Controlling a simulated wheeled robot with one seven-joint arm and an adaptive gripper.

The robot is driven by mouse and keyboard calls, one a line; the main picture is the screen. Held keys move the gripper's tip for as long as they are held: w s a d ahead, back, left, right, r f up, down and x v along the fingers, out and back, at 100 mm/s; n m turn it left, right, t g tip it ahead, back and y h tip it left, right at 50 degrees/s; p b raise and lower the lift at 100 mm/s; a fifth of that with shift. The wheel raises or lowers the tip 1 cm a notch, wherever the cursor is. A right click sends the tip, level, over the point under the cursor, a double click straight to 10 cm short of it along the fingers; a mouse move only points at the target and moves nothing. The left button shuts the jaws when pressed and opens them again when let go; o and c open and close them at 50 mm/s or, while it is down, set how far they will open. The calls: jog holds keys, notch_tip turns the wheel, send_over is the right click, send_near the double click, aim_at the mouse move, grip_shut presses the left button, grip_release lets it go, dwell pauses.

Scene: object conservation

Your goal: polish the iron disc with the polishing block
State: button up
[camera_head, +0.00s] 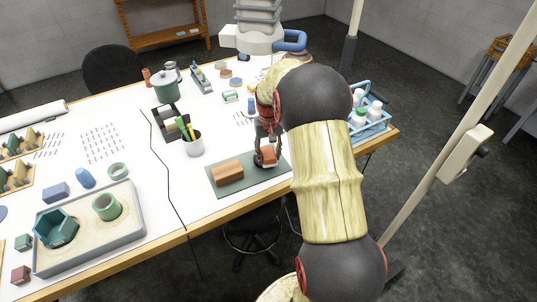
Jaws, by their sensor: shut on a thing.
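My gripper (266,149) is over the right part of a dark green mat (216,190) near the front edge of the table. It is shut on a small reddish-brown block (268,156), partly hidden by the fingers; I take it to be the polishing block. It is low over the mat, and I cannot tell whether it touches anything below. A larger brown block (228,172) lies on the mat to the left of my gripper. Several small round discs (226,73) lie farther back; I cannot tell which, if any, is the iron disc.
A sand tray (140,230) with green pots is at the front left. A blue bottle carrier (370,125) stands at the right, partly behind my arm. A dark cable crosses the table.

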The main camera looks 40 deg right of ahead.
aim_at(265, 147)
jog(key=shift+f, duration=0.55)
jog(key=shift+w+d+r+p, duration=0.1)
jog(key=shift+w+d+p, duration=0.1)
jog(key=shift+w, duration=0.4)
jog(key=shift+w+d+r+p, duration=0.1)
jog(key=shift+w+d, duration=0.05)
jog(key=shift+w, duration=0.45)
jog(key=shift+w+d+f+p, duration=0.1)
jog(key=shift+w+d+p, duration=0.1)
jog(key=shift+w, duration=0.5)
jog(key=shift+w+d+f+p, duration=0.1)
jog(key=shift+w+d+p, duration=0.15)
jog(key=shift+w, duration=0.4)
jog(key=shift+w+d+p, duration=0.15)
jog(key=shift+w+p, duration=0.05)
jog(key=shift+w, duration=0.5)
jog(key=shift+s, duration=0.1)
jog(key=shift+s+a, duration=0.25)
jog(key=shift+s, duration=0.55)
jog(key=shift+s+a, duration=0.25)
jog(key=shift+s, duration=0.5)
jog(key=shift+s+a+f, duration=0.1)
jog(key=shift+s+a, duration=0.15)
jog(key=shift+s, duration=0.6)
jog(key=shift+s+a, duration=0.25)
jog(key=shift+s, duration=0.55)
jog(key=shift+p, duration=0.3)
